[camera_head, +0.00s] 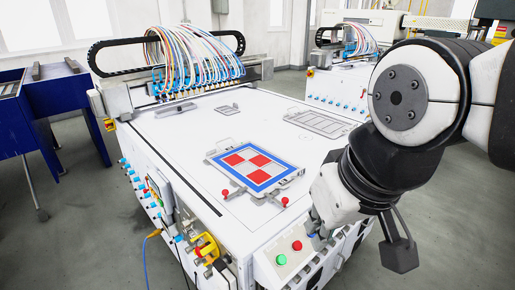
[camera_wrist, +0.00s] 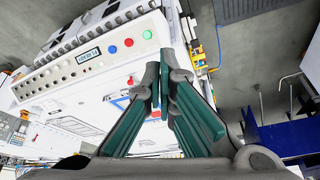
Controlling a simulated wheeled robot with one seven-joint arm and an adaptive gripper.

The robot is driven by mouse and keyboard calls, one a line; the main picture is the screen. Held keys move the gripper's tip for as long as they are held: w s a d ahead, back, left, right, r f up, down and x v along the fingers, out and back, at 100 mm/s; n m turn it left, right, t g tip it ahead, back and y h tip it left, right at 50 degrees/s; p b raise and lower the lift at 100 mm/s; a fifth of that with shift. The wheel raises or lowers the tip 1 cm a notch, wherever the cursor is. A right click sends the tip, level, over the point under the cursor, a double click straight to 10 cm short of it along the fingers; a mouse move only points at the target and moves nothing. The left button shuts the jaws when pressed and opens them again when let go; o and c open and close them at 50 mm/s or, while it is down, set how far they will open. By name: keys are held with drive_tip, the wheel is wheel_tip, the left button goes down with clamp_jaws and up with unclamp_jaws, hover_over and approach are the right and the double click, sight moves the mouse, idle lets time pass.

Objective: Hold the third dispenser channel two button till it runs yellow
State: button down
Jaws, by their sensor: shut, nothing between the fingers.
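My gripper (camera_head: 318,240) is at the front right corner of the white machine, over its sloped control panel (camera_head: 268,254), and hides part of it. In the wrist view my gripper (camera_wrist: 167,58) is shut and empty, its fingertips near the panel's green button end. The panel has a green button (camera_wrist: 147,34), a red button (camera_wrist: 128,42), a blue button (camera_wrist: 112,48) and a small display (camera_wrist: 88,56).
A checkered red and white plate with a blue border (camera_head: 253,163) lies on the machine's white top (camera_head: 180,140). A nozzle gantry (camera_head: 190,80) with many coloured tubes stands at the back. A blue table (camera_head: 45,110) is at left. Grey floor (camera_head: 90,220) is open at the left front.

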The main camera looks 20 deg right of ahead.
drive_tip(key=w+a+f+m+y+b, duration=0.1)
drive_tip(key=w+m+y, duration=0.2)
drive_tip(key=w+m, duration=0.4)
drive_tip(key=w+f+m+y, duration=0.2)
drive_tip(key=w+m, duration=0.4)
drive_tip(key=m, duration=0.1)
drive_tip(key=w+d+f+m+t+y+b, duration=0.1)
drive_tip(key=w+d+f+m+t, duration=0.1)
drive_tip(key=w+d+m, duration=0.55)
drive_tip(key=w+d+f+m+t+y, duration=0.1)
drive_tip(key=w+d+f+m+t, duration=0.15)
drive_tip(key=w+d+m, duration=0.45)
drive_tip(key=w+d+f+m+t+h+b, duration=0.1)
drive_tip(key=d+f+m+t+h, duration=0.3)
drive_tip(key=d+m, duration=0.65)
drive_tip(key=w+d+f+m+t+h, duration=0.1)
drive_tip(key=d+f+m+h, duration=0.2)
drive_tip(key=d+f+m, duration=0.75)
drive_tip(key=s+d+f+m+h, duration=0.2)
drive_tip(key=s+d+m+h, duration=0.2)
drive_tip(key=d, duration=0.9)
drive_tip(key=shift+s+d+f+b, duration=0.2)
drive_tip(key=shift+s+b, duration=0.15)
drive_tip(key=shift+s, duration=0.2)
drive_tip(key=shift+r, duration=0.1)
